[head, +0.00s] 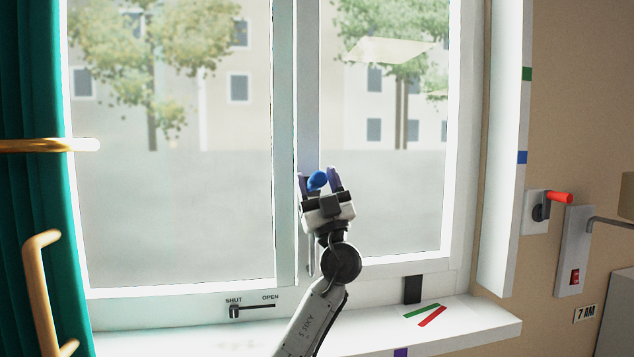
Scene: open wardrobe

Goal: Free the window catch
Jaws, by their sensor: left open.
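A blue-ended handle (317,180) is on the window's middle upright. My left gripper (318,175) is open, with its fingers pointing up and one on each side of the blue end; I cannot tell whether they touch it. The window (285,230) appears closed. My right gripper is not in view.
A white sill (470,325) bears green and red strips. A dark block (413,289) is on the lower right frame. On the right wall are a red-ended lever (559,197) and a red switch (575,277). A green curtain (25,200) and brass-coloured bars (40,146) are at left.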

